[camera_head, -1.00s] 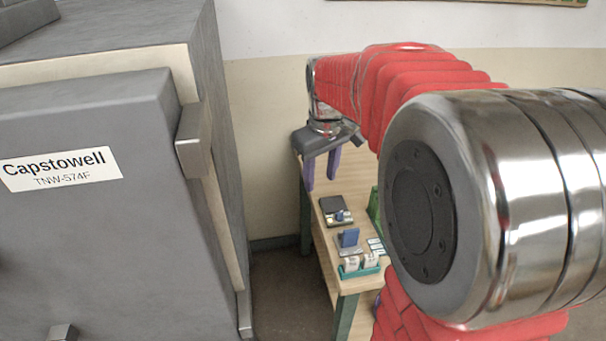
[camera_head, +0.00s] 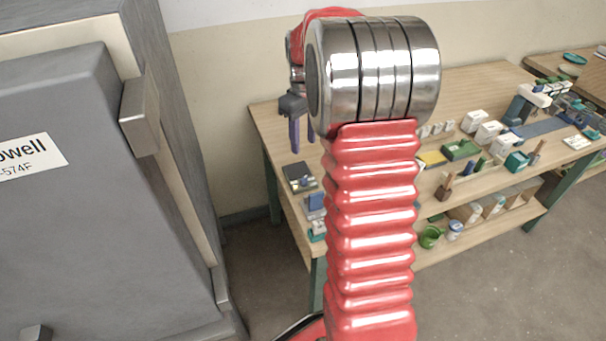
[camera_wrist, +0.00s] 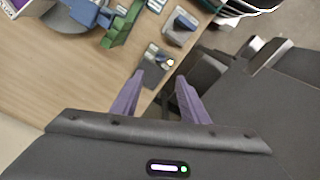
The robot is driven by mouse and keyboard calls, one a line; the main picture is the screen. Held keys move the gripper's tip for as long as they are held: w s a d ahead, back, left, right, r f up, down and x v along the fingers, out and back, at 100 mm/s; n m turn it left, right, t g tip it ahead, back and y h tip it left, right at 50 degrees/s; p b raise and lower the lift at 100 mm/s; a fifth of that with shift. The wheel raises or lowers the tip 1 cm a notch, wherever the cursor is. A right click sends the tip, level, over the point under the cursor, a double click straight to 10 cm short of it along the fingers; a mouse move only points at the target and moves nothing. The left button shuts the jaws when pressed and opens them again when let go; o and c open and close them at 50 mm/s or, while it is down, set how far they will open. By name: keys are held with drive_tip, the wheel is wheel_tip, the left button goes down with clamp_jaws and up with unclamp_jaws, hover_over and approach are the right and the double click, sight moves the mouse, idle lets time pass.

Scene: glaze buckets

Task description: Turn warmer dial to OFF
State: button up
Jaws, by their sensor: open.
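My gripper (camera_head: 294,138) hangs over the left end of the workbench (camera_head: 262,118), with its two purple fingers pointing down. In the wrist view my gripper (camera_wrist: 160,79) is open, with nothing between the fingers. A small dark panel (camera_head: 298,178) lies near the bench's left edge. In the wrist view this panel (camera_wrist: 147,80) shows just beyond the fingertips, with small parts and a bright spot on it. It may be the warmer; I cannot make out a dial or its setting. The fingers look apart from it.
A blue and grey device (camera_wrist: 181,27) sits beside the panel. Several white boxes (camera_head: 489,133) and a green tray (camera_head: 461,150) stand farther right on the bench. A large grey cabinet (camera_head: 60,230) fills the left. Bare floor (camera_head: 257,265) lies between cabinet and bench.

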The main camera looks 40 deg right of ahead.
sight(304, 177)
drive_tip(key=shift+f, duration=0.15)
wheel_tip(304, 177, down, 14)
drive_tip(key=shift+r, duration=0.25)
idle(0.4)
drive_tip(key=shift+c, duration=0.2)
drive_tip(key=c, duration=0.9)
drive_tip(key=shift+a, duration=0.2)
clamp_jaws()
drive_tip(key=shift+d, duration=0.15)
